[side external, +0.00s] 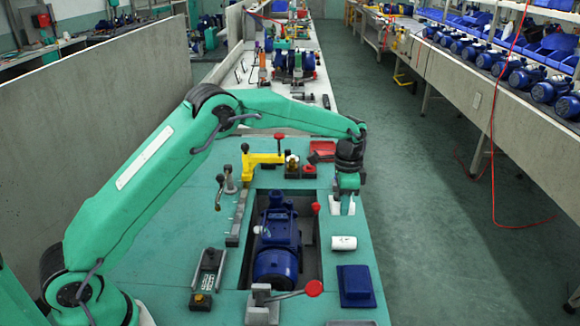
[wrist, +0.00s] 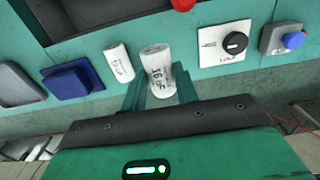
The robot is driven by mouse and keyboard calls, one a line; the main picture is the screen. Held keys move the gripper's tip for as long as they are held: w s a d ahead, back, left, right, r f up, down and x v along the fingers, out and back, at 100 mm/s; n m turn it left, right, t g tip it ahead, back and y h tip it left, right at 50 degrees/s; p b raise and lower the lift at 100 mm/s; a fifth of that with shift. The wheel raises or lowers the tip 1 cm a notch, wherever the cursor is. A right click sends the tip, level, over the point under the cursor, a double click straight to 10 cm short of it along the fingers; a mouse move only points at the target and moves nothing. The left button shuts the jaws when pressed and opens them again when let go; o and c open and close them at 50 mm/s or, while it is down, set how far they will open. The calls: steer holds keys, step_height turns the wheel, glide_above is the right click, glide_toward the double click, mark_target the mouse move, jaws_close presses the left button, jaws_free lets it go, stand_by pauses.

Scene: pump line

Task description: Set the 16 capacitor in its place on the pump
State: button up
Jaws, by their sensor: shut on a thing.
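The white capacitor marked 16 (wrist: 157,75) stands between the fingers of my gripper (wrist: 158,92) in the wrist view. My gripper is shut on it. In the side external view my gripper (side external: 344,204) is low over the green bench, right of the recess; its fingers partly hide the capacitor. The blue pump (side external: 276,245) lies in the recess, to the left of my gripper. A second white capacitor (side external: 343,243) is on the bench, nearer the camera; it also shows in the wrist view (wrist: 118,62), its label hard to read. The capacitor's place on the pump cannot be made out.
A blue box-shaped cover (side external: 356,286) lies near the front right. A red-handled clamp (side external: 300,291) stands at the recess's front, and a yellow clamp (side external: 262,160) behind it. A switch plate with a black knob (wrist: 234,43) is right of the held capacitor in the wrist view.

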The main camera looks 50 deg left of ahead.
step_height(320, 180, up, 6)
steer(key=shift+f, duration=0.2)
steer(key=s+a+n, duration=0.1)
steer(key=a+n, duration=0.1)
steer(key=n, duration=0.1)
steer(key=shift+s+a, duration=0.1)
steer(key=shift+s, duration=0.3)
steer(key=s+a+n, duration=0.8)
steer(key=s+n, duration=0.4)
steer(key=n, duration=0.3)
steer(key=shift+w+d+f, duration=0.1)
steer(key=shift+f, duration=1.25)
steer(key=shift+w+f, duration=0.1)
steer(key=shift+f, duration=1.25)
steer(key=shift+f, duration=0.1)
steer(key=shift+f, duration=2.3)
steer(key=shift+f, duration=0.35)
